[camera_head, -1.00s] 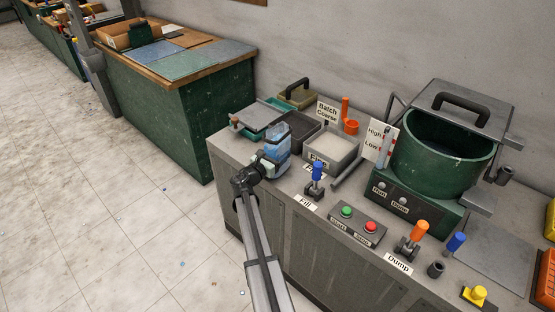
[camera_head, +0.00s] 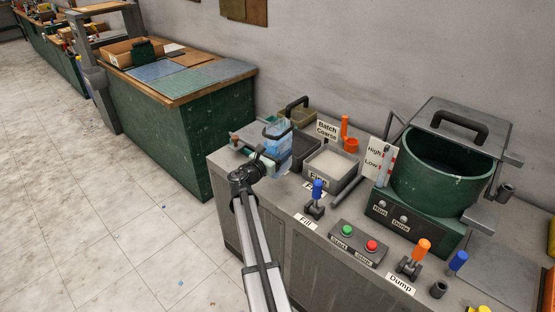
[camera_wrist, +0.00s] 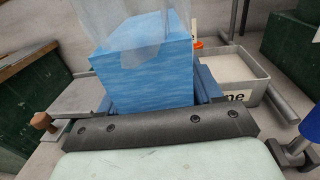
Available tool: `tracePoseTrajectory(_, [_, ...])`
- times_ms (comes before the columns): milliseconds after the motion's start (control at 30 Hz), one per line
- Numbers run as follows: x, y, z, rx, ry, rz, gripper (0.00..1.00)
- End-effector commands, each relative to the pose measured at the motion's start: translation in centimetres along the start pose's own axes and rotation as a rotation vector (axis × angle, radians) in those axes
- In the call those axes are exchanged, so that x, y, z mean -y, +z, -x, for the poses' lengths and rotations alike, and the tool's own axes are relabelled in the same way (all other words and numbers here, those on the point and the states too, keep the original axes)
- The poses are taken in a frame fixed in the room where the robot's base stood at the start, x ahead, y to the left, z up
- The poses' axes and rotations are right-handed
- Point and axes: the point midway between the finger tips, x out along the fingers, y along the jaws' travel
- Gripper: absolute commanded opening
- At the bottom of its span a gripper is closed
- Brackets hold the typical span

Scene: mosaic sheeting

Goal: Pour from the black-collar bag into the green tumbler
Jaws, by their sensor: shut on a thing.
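A translucent bag with blue contents (camera_head: 277,136) is held at my gripper (camera_head: 262,163), above the left end of the grey counter. A dark curved band that looks like its black collar shows at its top in the head view. In the wrist view the blue bag (camera_wrist: 145,75) stands upright beyond a dark bar of my gripper (camera_wrist: 160,133), its clear upper part leaving the frame. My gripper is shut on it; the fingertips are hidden. The green tumbler (camera_head: 435,187), an open-topped drum, stands at the right on the counter, well apart from the bag.
A grey bin of pale material (camera_head: 332,166), a blue-handled lever (camera_head: 317,192), start and stop buttons (camera_head: 359,240) and a High/Low sign (camera_head: 378,160) lie between bag and tumbler. The tumbler's raised lid (camera_head: 465,118) stands behind its opening. Clear floor is at left.

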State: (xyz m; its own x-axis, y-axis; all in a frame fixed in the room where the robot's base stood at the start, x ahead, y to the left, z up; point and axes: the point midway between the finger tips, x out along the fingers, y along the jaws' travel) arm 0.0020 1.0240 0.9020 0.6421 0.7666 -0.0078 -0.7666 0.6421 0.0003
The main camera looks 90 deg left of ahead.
Motion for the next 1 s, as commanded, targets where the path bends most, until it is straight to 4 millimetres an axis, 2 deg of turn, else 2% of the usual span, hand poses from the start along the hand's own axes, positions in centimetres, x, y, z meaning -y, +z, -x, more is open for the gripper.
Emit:
tracePoseTrajectory(167, [2.6, 1.3, -2.4, -0.015, -0.035, -0.002, 0.14])
tracePoseTrajectory(267, [4.9, 2.8, -4.4, -0.024, -0.065, -0.003, 0.14])
tracePoseTrajectory(700, [14.7, 12.9, -14.2, -0.057, -0.203, -0.009, 0.14])
tracePoseTrajectory(1000, [21.7, 20.3, -19.8, -0.078, -0.336, -0.018, 0.14])
